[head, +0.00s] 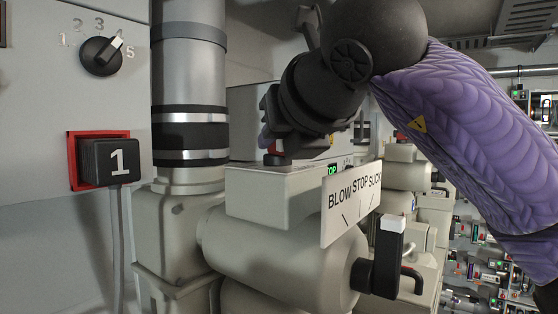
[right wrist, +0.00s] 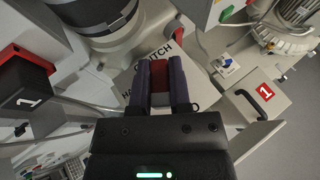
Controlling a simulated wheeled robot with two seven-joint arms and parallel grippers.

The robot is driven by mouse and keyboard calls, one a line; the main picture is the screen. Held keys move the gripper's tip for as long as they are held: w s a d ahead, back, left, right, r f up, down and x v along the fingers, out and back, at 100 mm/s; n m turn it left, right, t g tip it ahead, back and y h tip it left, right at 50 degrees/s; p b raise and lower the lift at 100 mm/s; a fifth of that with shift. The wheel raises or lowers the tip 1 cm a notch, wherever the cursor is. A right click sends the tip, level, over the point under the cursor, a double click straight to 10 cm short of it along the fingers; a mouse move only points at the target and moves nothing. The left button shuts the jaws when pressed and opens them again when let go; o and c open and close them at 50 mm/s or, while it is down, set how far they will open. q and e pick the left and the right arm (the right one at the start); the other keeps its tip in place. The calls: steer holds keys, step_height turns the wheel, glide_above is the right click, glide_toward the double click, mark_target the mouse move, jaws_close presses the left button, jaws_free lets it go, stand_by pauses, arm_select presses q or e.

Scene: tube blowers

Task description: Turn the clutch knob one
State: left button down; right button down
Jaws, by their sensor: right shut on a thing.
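The clutch knob (head: 276,150) shows as a small red and black piece on top of a grey housing (head: 250,190) in the head view. My right gripper (head: 269,140) comes down on it from above and hides most of it. In the right wrist view, my right gripper (right wrist: 160,82) is shut on the red part of the knob (right wrist: 159,72). A label plate (right wrist: 130,78) with the partly covered word CLUTCH lies behind the fingers. The knob's pointing direction cannot be told. My left gripper is not in view.
A BLOW STOP SUCK sign (head: 350,205) and a black lever with a white tip (head: 385,260) stand right of the housing. A vertical pipe (head: 190,75) rises close on the left. Left of it are a numbered selector (head: 100,55) and a black box marked 1 (head: 112,162).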

steer(key=m+h+b, duration=0.1)
steer(key=m+h, duration=0.1)
steer(key=h, duration=0.1)
steer(key=shift+a+m+t, duration=0.1)
steer(key=shift+m+t, duration=0.3)
steer(key=m+h, duration=0.2)
steer(key=h, duration=0.1)
steer(key=shift+r+m, duration=0.1)
steer(key=shift+m, duration=0.3)
steer(key=m+h+p, duration=0.1)
steer(key=m+h, duration=0.1)
steer(key=h, duration=0.1)
steer(key=shift+a+m+g+h+p, duration=0.1)
steer(key=shift+m+g+h+p, duration=1.2)
steer(key=shift+m+h, duration=0.55)
steer(key=c, duration=0.6)
jaws_free()
steer(key=shift+o, duration=0.2)
